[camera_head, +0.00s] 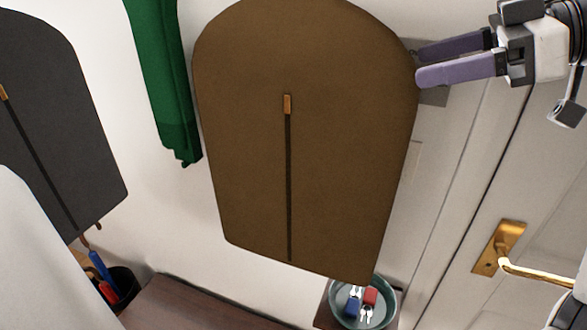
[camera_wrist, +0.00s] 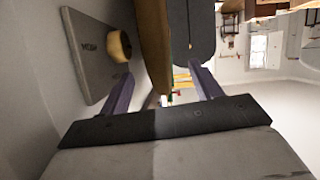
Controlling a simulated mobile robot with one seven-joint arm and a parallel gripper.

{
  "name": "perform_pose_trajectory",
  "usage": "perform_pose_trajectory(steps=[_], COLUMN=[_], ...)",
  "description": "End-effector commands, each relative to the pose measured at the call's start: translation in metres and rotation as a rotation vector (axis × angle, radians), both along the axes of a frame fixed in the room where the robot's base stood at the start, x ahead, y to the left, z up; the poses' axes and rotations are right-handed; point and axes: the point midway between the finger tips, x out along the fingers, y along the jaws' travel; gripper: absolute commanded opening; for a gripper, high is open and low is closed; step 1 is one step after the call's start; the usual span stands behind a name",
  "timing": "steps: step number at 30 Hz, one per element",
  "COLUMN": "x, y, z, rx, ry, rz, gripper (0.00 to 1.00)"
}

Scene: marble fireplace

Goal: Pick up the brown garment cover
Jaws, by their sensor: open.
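The brown garment cover (camera_head: 255,150) hangs against the wall in the middle of the head view, with a dark zip line and an orange-brown pull down its front. My gripper (camera_head: 417,65) is at the cover's upper right edge, its two purple fingers pointing left. The nearer fingertip slightly overlaps the edge; the farther one lies toward the wall. In the wrist view the brown cover (camera_wrist: 152,35) appears edge-on between the open fingers of my gripper (camera_wrist: 162,74). I cannot tell whether either finger touches it. The cover's top is cut off in the head view.
A dark grey garment cover (camera_head: 62,105) and a green garment (camera_head: 163,75) hang to the left. A grey plate with a round peg (camera_wrist: 118,45) is on the wall. A door with a brass handle (camera_head: 500,248) is at right. A bowl of keys (camera_head: 388,318) stands below.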

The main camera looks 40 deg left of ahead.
Motion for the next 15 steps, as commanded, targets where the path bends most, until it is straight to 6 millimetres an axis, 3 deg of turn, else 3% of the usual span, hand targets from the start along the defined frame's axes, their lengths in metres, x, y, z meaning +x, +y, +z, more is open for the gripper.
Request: perform_pose_trajectory(steps=[10,15], x=[-0.008,-0.011], y=[0.04,0.051], z=[-0.008,-0.013], rx=[-0.002,0.001], ry=[0.001,0.001], rz=[-0.001,0.0], gripper=[0.64,0.64])
